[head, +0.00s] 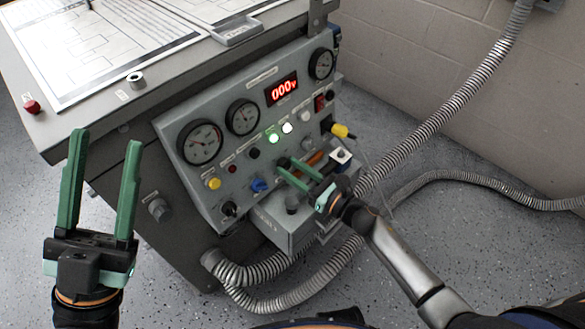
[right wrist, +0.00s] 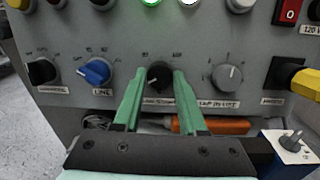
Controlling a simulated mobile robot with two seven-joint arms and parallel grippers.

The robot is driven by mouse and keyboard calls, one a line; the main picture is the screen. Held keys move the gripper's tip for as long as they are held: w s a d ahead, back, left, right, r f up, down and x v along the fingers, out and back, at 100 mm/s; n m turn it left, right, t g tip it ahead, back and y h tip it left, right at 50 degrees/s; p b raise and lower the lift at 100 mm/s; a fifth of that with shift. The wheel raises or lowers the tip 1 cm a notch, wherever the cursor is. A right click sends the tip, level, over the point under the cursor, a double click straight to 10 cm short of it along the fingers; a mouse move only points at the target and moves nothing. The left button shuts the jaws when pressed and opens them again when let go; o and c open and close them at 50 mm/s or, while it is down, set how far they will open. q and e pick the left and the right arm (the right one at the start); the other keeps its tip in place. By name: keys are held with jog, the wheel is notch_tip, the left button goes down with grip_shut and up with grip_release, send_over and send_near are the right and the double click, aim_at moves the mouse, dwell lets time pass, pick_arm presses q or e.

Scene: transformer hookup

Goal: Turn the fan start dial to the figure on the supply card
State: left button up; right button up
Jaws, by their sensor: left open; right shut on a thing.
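In the right wrist view a black dial (right wrist: 159,75) with a white pointer mark sits between the green fingers of my right gripper (right wrist: 158,88). The gripper is shut on this dial. The label under it is partly hidden by the fingers, so I cannot read its name. In the head view my right gripper (head: 281,167) reaches the lower panel from the right and covers the dial. My left gripper (head: 107,142) is open and empty, in front of the cabinet at the left. I cannot make out a supply card with a readable figure.
A blue LINE dial (right wrist: 96,71), a black dial (right wrist: 42,72) and a grey dial (right wrist: 228,77) flank the held one. A yellow plug (head: 341,130) sticks out at the right. The red display (head: 282,88) reads 000. Papers (head: 100,40) lie on the cabinet top.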

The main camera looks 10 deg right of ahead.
grip_shut()
jog(key=shift+m, duration=0.3)
